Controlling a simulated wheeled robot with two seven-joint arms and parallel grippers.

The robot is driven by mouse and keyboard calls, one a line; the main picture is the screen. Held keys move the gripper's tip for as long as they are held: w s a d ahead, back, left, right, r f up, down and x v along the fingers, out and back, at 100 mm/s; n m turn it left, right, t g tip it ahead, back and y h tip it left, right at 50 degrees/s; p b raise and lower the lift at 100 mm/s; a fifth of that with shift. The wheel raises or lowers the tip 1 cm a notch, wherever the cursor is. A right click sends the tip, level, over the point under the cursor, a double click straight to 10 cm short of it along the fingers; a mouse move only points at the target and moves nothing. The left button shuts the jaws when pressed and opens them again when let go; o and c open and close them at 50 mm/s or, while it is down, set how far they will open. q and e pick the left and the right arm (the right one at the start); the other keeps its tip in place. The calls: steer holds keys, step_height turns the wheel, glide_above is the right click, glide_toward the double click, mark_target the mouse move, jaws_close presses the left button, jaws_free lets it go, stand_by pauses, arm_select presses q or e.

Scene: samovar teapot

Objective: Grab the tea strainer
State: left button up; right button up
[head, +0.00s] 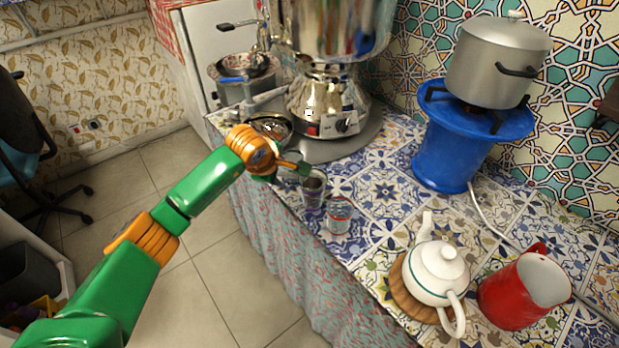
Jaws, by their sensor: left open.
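My left gripper (290,171) reaches in from the left over the counter's front edge, just in front of the samovar. Its jaws are open, and I see nothing held between them. A round metal bowl-shaped piece (272,126) lies just behind my gripper's wrist, at the samovar's foot, partly hidden by my arm. It may be the tea strainer, but I cannot tell for sure. Another dark, bowl-shaped piece (243,66) rests on a metal pot (234,93) farther back, and it could also be a strainer. My right gripper is not in view.
The samovar (325,98) stands behind my gripper. A clear glass (313,191) and a small tin or cup (339,215) stand close to its right. A white teapot (437,270), red jug (524,290) and blue stove (450,140) with a pot (497,62) are farther right.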

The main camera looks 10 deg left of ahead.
arm_select(q)
steer(key=shift+w+f, duration=0.1)
steer(key=shift+f, duration=0.15)
jaws_close()
steer(key=shift+r, duration=0.15)
